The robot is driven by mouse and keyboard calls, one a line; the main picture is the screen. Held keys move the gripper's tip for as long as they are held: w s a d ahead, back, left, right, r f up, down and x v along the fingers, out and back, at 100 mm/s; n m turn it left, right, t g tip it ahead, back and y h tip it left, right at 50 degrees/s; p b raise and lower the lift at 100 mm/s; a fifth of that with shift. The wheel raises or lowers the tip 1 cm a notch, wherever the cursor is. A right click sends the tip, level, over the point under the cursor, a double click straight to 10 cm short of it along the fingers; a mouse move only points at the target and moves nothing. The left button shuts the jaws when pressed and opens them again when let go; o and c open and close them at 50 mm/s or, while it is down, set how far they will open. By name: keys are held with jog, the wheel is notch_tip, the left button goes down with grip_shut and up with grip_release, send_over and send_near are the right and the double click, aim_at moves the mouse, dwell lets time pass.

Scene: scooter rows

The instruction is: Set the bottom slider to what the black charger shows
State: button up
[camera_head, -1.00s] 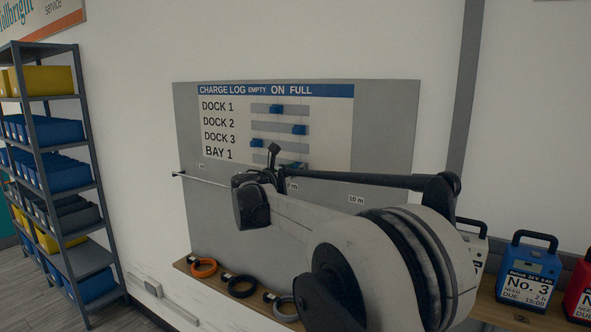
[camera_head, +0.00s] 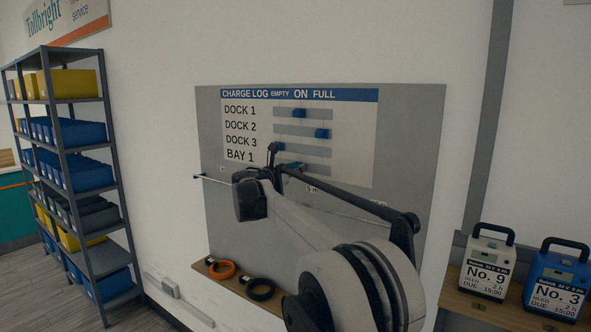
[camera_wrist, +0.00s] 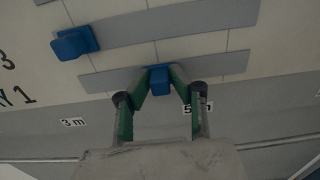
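The charge log board (camera_head: 413,140) has rows for Dock 1, Dock 2, Dock 3 and Bay 1, with EMPTY left, ON in the middle and FULL right. The bottom slider, a blue knob (camera_wrist: 158,80) in the Bay 1 row, stands somewhat left of the middle of its grey track (camera_wrist: 225,66) in the wrist view. My gripper (camera_wrist: 164,76) has its green fingers closed against both sides of this knob. In the head view my arm hides much of the Bay 1 row. No black charger is in view.
The Dock 3 knob (camera_wrist: 75,43) is at the left end. The Dock 1 knob (camera_head: 298,113) and Dock 2 knob (camera_head: 322,133) sit further right. A white charger (camera_head: 488,262) and a blue charger (camera_head: 555,283) stand at right.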

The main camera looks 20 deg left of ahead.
jog(key=o, duration=0.3)
jog(key=shift+o, duration=0.2)
jog(key=shift+s, duration=0.15)
jog(key=v, duration=1.1)
jog(key=shift+s, duration=0.35)
jog(key=shift+a, duration=0.15)
